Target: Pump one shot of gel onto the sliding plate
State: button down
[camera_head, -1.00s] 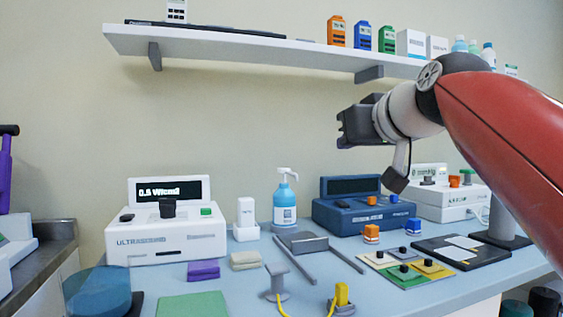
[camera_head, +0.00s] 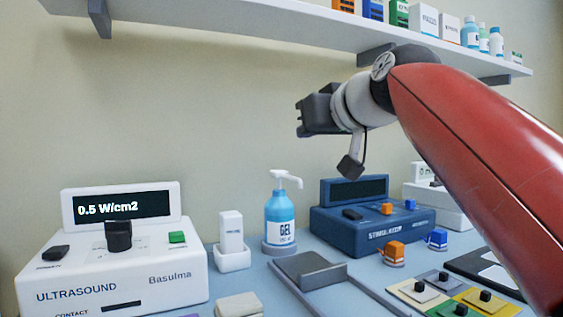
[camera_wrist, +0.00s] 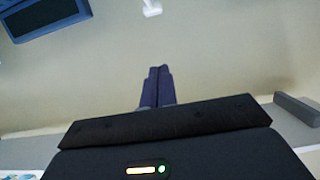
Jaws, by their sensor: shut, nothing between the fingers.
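The blue gel bottle (camera_head: 280,222) with its white pump head (camera_head: 286,178) stands upright in a round grey holder on the blue counter. In the wrist view a white piece that looks like the pump nozzle (camera_wrist: 151,7) shows at the top edge. The grey sliding plate (camera_head: 309,268) lies between two grey rails, in front and slightly right of the bottle; nothing shows on it. My gripper (camera_wrist: 158,74) is shut and empty. In the head view it is raised well above the counter, above and slightly right of the pump head, apart from it.
The ultrasound unit (camera_head: 110,272) stands left and the blue stimulator (camera_head: 370,222) close right of the bottle. A small white container (camera_head: 231,235) stands just left of it. A wall shelf (camera_head: 260,22) with boxes and bottles runs above. Electrode pads (camera_head: 455,306) lie front right.

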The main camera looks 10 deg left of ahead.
jog(key=p, duration=0.2)
send_over(285, 174)
jog(key=f, duration=0.2)
jog(key=w, duration=0.1)
jog(key=shift+a+f, duration=0.25)
jog(key=shift+f, duration=0.15)
jog(key=f, duration=0.1)
jog(key=b, duration=0.1)
jog(key=f, duration=0.1)
jog(key=shift+s+d+f+b, duration=0.2)
jog(key=shift+s+f+b, duration=0.1)
jog(key=shift+b, duration=0.1)
jog(key=shift+w+f, duration=0.1)
jog(key=shift+f, duration=0.4)
